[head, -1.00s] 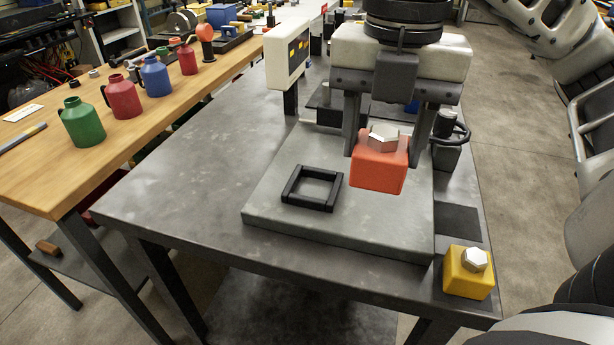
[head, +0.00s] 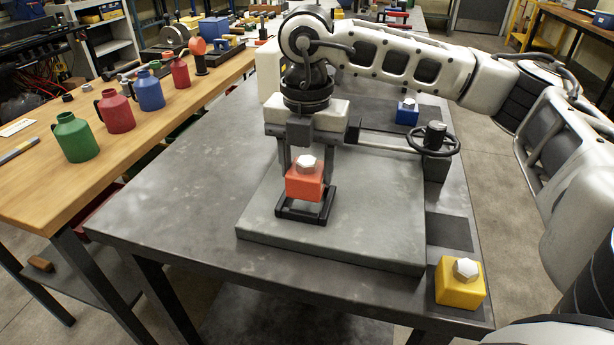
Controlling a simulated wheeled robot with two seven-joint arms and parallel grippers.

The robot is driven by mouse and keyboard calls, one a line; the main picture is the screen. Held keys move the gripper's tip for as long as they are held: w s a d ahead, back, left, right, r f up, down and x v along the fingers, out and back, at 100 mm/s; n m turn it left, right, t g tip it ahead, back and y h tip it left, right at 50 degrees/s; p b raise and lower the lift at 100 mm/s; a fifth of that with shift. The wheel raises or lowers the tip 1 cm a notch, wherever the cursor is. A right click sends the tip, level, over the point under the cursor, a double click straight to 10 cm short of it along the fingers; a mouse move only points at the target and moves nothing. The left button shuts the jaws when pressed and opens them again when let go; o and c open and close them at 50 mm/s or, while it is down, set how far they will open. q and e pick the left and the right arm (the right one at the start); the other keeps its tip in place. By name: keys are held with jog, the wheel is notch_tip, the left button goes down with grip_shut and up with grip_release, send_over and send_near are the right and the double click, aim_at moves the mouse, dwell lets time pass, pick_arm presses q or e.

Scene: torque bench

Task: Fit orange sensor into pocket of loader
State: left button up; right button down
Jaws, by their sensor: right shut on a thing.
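The orange sensor (head: 304,186) is a red-orange cube with a silver hexagonal top. My right gripper (head: 307,168) is shut on it, one finger on either side, and holds it upright. The loader (head: 375,222) is a grey plate on the dark table, with a black square frame (head: 301,216) as its pocket. The sensor is over the pocket and hides its back part. The sensor's lower front edge shows above the front rim; I cannot tell how large the gap beneath is. My left gripper is out of view.
A yellow block (head: 460,285) with a hexagonal top sits at the table's near right corner. A blue block (head: 407,113) and a black handwheel (head: 434,140) are behind, to the right. The plate right of the pocket is clear. A wooden bench (head: 40,190) with bottles stands left.

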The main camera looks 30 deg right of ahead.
aim_at(307, 181)
jog(key=shift+f+p, duration=0.3)
jog(key=shift+f, duration=1.2)
jog(key=shift+f, duration=0.1)
jog(key=shift+f, duration=0.15)
jog(key=c, duration=0.6)
grip_release()
notch_tip(307, 181, up, 12)
jog(key=shift+r+b, duration=0.25)
jog(key=shift+b, duration=0.1)
jog(key=shift+f, duration=0.1)
